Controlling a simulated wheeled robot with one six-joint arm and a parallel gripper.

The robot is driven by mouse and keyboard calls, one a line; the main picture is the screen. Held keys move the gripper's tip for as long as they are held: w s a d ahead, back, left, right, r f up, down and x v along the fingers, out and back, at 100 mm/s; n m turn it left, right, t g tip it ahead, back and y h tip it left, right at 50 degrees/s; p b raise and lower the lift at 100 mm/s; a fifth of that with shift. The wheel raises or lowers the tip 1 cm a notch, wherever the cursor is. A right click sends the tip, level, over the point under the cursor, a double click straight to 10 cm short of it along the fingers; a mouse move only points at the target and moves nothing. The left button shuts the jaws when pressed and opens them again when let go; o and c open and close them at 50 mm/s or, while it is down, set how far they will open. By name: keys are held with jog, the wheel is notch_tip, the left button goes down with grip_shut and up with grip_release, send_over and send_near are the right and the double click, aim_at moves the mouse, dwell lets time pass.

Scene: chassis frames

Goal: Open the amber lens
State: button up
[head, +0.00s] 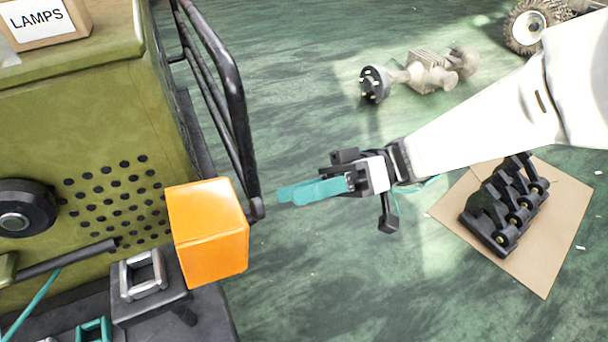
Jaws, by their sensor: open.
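The amber lens (208,232) is an orange box-shaped cover at the front corner of the olive chassis, left of centre in the head view. It looks closed, though I cannot see its hinge or what is behind it. My gripper (285,195) has teal fingers and is to the right of the lens, apart from it, with its fingertips pointing left towards the chassis. The gripper is open and nothing shows between its fingers. The fingers overlap in this view, so the gap between them is hard to see.
A black tubular bar (238,120) rises just behind the lens. A dark bracket with a metal loop (143,275) is at its lower left. A LAMPS box (45,22) stands on the chassis. Black parts (500,205) lie on cardboard (545,265) at right. Green floor is clear below my gripper.

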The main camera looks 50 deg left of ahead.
jog(key=v, duration=0.2)
jog(key=shift+w+d, duration=0.1)
jog(key=shift+w, duration=0.3)
dwell(0.3)
jog(key=d+f+m+t+h, duration=0.2)
jog(key=d+f+m+t, duration=0.2)
jog(key=d+m, duration=0.3)
jog(key=w+d+r+m+t+h, duration=0.1)
jog(key=w+d+m+t, duration=0.25)
jog(key=d, duration=0.55)
jog(key=w+d+r+m+t, duration=0.1)
jog(key=w+d+m+t, duration=0.2)
jog(key=d, duration=0.5)
jog(key=d+r+m+t, duration=0.2)
jog(key=d+m+t, duration=0.1)
jog(key=d, duration=0.6)
jog(key=d+r+m+t+h, duration=0.1)
jog(key=d+r+m+t, duration=0.1)
jog(key=d, duration=0.7)
jog(key=d+r+m+t, duration=0.2)
jog(key=d+m+t, duration=0.3)
jog(key=d, duration=0.4)
jog(key=shift+s+r+m, duration=0.35)
jog(key=shift+s+m, duration=0.1)
